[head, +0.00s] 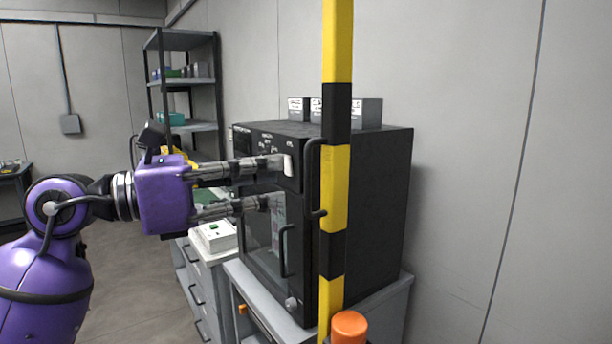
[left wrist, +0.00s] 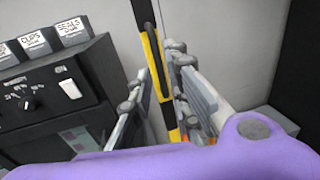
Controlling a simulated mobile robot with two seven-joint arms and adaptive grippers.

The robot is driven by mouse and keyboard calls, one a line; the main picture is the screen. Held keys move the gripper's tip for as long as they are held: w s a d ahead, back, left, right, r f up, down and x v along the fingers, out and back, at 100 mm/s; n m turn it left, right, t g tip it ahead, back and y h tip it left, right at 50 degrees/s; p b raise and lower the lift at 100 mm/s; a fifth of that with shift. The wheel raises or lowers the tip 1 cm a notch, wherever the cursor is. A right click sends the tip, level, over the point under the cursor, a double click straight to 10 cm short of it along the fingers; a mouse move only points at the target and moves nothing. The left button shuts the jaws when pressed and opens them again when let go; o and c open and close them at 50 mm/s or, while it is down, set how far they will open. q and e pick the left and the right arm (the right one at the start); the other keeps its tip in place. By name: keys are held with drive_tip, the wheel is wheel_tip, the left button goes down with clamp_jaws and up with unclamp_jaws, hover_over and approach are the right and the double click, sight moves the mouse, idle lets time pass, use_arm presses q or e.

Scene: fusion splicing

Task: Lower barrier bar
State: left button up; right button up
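The barrier bar (head: 336,190) is a yellow and black striped post standing upright in the head view, in front of the black cabinet's right part. A dark handle (head: 311,180) is fixed to its left side. My left gripper (head: 274,183) points right toward the handle, its two fingers spread, one above the other, just left of it. In the left wrist view the bar (left wrist: 161,75) and its handle (left wrist: 150,38) lie ahead, in line with the gap between the fingers (left wrist: 160,95). Nothing is held; contact with the handle is not visible. My right gripper is out of view.
The black cabinet (head: 370,205) stands on a grey bench, with a white switch (left wrist: 69,89) on its front panel and small labelled boxes (head: 366,112) on top. An orange knob (head: 349,328) sits at the bar's lower end. A shelf (head: 181,82) stands behind; the right side is clear wall.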

sight(308, 209)
use_arm(q)
drive_tip(key=p+x, duration=0.1)
drive_tip(key=x, duration=0.6)
drive_tip(key=shift+w+a, duration=0.1)
drive_tip(key=shift+w, duration=0.05)
drive_tip(key=shift+w+d, duration=0.2)
drive_tip(key=shift+f, duration=0.1)
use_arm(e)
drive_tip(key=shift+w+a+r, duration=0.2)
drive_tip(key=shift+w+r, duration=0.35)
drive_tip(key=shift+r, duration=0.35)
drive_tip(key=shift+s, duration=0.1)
use_arm(q)
clamp_jaws()
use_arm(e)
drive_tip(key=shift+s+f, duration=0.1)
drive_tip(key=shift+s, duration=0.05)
